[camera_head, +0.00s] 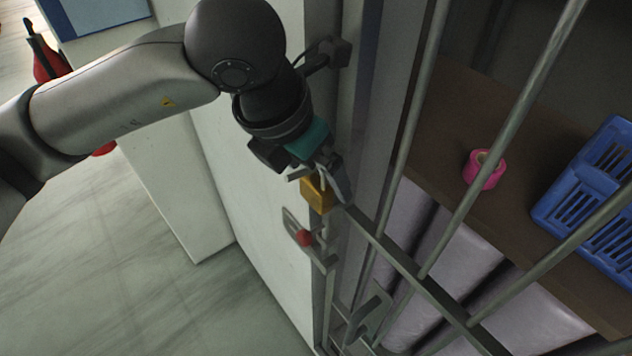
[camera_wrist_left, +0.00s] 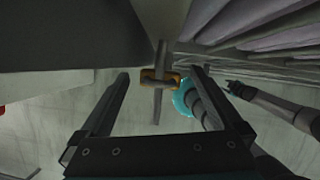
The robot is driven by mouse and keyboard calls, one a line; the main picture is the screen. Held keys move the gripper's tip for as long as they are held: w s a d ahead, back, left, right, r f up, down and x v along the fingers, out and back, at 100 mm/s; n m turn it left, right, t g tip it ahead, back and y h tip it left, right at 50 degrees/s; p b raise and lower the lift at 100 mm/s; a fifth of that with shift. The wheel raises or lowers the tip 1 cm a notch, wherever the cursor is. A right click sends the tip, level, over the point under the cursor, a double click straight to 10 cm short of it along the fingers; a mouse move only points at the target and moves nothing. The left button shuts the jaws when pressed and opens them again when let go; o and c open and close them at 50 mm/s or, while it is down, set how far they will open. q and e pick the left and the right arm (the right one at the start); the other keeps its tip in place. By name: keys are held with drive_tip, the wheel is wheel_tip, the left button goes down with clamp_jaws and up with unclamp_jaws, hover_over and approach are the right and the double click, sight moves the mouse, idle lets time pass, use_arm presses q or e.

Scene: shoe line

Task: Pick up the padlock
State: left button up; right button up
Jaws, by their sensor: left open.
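The padlock (camera_head: 318,194) is a small brass-orange lock hanging at the edge of the barred door, by the latch. My left gripper (camera_head: 320,176) reaches down to it from above and is open. In the left wrist view the padlock (camera_wrist_left: 149,77) lies between the two spread fingers (camera_wrist_left: 159,74), near their tips, with a gap on each side. A grey bar runs through or behind it there. The padlock's shackle is partly hidden by a finger in the head view. My right gripper does not show in the head view.
Metal bars (camera_head: 440,226) stand close on the right. Behind them a brown shelf holds a pink tape roll (camera_head: 484,170) and a blue crate (camera_head: 596,192). Open floor (camera_head: 165,285) lies at lower left.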

use_arm(q)
clamp_jaws()
idle(0.8)
drive_tip(key=shift+r, duration=0.1)
drive_tip(key=shift+r+b, duration=0.35)
drive_tip(key=shift+s+a+r, duration=0.1)
drive_tip(key=shift+a+r, duration=0.1)
drive_tip(key=s+a+f+b, duration=0.2)
drive_tip(key=s+a+b, duration=1.3)
drive_tip(key=b, duration=0.2)
drive_tip(key=shift+f+b, duration=0.15)
drive_tip(key=shift+b, duration=0.2)
